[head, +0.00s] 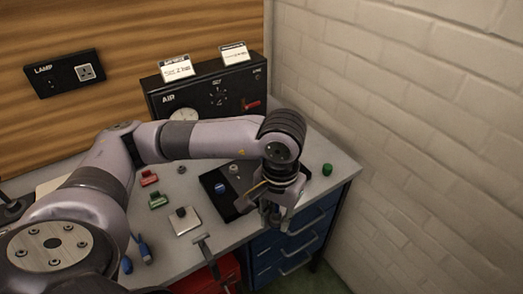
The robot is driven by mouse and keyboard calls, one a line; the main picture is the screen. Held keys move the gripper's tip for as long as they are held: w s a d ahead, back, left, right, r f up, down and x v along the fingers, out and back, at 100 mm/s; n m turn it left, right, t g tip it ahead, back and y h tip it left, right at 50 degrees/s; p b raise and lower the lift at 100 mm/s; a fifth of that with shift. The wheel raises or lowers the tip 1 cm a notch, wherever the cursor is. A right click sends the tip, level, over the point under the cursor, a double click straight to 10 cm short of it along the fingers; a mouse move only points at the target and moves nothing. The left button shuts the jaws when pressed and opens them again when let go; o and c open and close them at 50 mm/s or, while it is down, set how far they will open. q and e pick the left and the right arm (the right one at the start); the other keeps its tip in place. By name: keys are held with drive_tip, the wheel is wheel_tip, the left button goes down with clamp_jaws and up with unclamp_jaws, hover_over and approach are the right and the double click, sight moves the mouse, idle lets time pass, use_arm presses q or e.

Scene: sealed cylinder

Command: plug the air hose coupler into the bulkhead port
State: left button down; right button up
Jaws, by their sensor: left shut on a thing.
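My left arm reaches across from the left, and its left gripper (276,212) points down over the front right edge of the bench. It is shut on a small grey piece, mostly hidden by the fingers; I cannot tell for sure that it is the air hose coupler. The black AIR panel (160,100) stands at the back of the bench, with a round gauge (183,115), a dial (218,97) and a red lever (251,106). My arm covers its lower part, and I cannot make out the bulkhead port. My right gripper is not in view.
A black tray (212,179) lies beside the gripper. Red (149,177) and green (158,200) blocks, a square pale plate (186,224) and a blue plug (144,250) lie left. A green ball (327,169) sits right. Blue drawers (292,243) are below; a brick wall (400,120) bounds the right.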

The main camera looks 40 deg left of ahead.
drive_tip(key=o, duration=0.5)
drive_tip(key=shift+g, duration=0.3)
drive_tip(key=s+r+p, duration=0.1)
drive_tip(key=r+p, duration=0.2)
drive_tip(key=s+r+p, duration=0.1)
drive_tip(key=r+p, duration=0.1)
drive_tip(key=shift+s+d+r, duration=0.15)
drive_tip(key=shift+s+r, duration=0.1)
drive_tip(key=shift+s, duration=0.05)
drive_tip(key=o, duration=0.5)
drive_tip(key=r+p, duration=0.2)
drive_tip(key=p, duration=0.1)
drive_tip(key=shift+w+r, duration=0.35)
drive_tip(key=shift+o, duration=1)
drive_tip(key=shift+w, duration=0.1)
use_arm(q)
drive_tip(key=w+a+r+n, duration=0.1)
drive_tip(key=w+a+n, duration=1.2)
drive_tip(key=w, duration=0.1)
drive_tip(key=shift+w+a, duration=0.15)
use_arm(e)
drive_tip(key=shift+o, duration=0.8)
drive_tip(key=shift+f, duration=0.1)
